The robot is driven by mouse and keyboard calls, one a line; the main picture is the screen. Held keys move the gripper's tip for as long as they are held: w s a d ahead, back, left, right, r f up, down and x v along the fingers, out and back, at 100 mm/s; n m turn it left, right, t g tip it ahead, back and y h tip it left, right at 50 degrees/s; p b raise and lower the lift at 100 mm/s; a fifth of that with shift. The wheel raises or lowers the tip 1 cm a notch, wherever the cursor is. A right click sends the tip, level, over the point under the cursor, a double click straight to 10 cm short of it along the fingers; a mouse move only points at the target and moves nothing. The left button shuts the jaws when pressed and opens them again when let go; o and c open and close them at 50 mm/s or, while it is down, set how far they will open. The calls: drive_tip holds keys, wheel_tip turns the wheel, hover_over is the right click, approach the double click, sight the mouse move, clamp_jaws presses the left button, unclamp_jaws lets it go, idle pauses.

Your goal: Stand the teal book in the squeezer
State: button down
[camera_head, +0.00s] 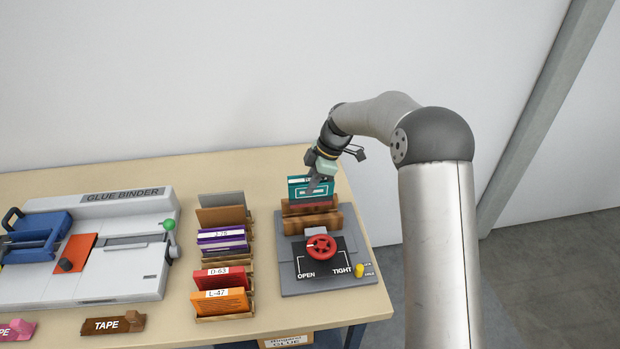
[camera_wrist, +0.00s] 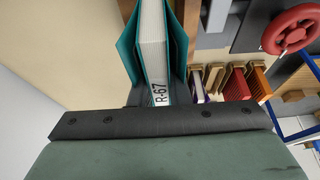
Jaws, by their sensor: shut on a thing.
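The teal book (camera_head: 298,190) is upright at the back of the squeezer, above its wooden jaws. In the wrist view the book (camera_wrist: 153,50) shows teal covers, pale page edges and an R-67 label. My gripper (camera_head: 320,184) is shut on the book from above. In the wrist view the gripper (camera_wrist: 160,98) shows dark parts on both sides of the book. The squeezer (camera_head: 288,283) has a grey base, wooden jaws and a red wheel between OPEN and TIGHT marks. I cannot tell whether the book's lower edge is between the jaws.
Left of the squeezer, a wooden rack (camera_head: 251,262) holds several books, including purple, red and orange ones. A white glue binder (camera_head: 125,235) fills the table's left. A brown tape block (camera_head: 118,324) lies at the front. The table's right edge is close to the squeezer.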

sight(307, 204)
drive_tip(key=shift+f+b, duration=1)
drive_tip(key=shift+f, duration=1.8)
drive_tip(key=shift+b, duration=0.65)
drive_tip(key=shift+f+b, duration=0.4)
drive_tip(key=shift+r, duration=0.2)
drive_tip(key=shift+r, duration=0.6)
drive_tip(key=shift+r, duration=0.1)
drive_tip(key=shift+f+b, duration=0.7)
drive_tip(key=shift+f, duration=0.15)
idle(0.5)
drive_tip(key=shift+r, duration=0.25)
drive_tip(key=shift+r+p, duration=0.3)
drive_tip(key=shift+r, duration=0.3)
